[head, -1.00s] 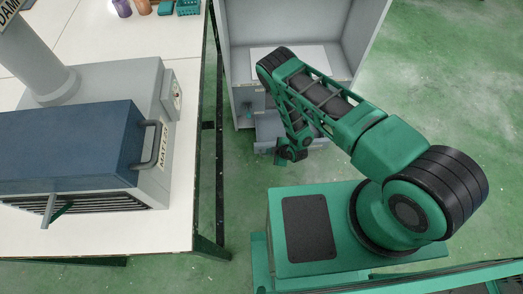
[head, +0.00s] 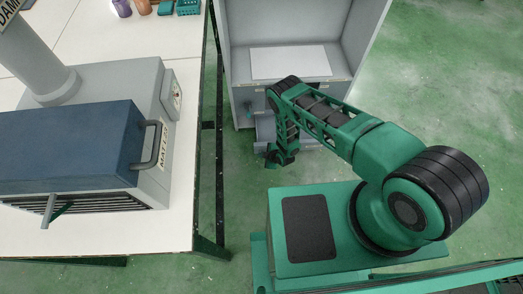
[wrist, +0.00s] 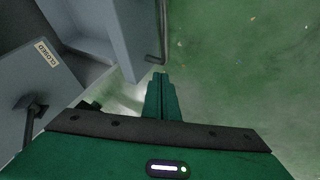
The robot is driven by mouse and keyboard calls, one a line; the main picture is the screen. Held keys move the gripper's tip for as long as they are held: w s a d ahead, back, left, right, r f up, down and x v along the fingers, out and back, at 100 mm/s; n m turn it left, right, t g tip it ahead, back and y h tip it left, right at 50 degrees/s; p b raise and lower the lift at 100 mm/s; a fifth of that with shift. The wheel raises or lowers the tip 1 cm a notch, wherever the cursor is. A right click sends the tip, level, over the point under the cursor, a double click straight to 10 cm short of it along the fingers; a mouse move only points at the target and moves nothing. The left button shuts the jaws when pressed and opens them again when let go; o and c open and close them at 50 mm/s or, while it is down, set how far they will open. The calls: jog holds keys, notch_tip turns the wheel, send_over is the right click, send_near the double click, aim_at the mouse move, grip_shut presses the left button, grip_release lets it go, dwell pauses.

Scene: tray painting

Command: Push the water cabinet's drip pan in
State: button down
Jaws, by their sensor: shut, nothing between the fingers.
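The grey water cabinet (head: 237,75) stands at the back in the head view. Its drip pan (head: 264,130) sticks out low at the front, partly hidden behind my arm. In the wrist view the pan's front panel (wrist: 128,35) stands out from the cabinet face, with a dark bar handle (wrist: 162,30) on its outer side. My gripper (wrist: 160,76) is shut and empty, its fingertips just below the handle's lower end. Whether they touch is not clear. In the head view my gripper (head: 275,158) is low in front of the pan.
A dark valve or knob (wrist: 30,104) and a CLOSED label (wrist: 47,53) are on the cabinet face. A white table (head: 120,238) with a blue-lidded press (head: 65,150) stands to the left. Green floor (head: 430,90) is free to the right.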

aim_at(258, 149)
jog(key=shift+w+r, duration=0.1)
jog(key=shift+w, duration=1.6)
jog(key=shift+w, duration=0.1)
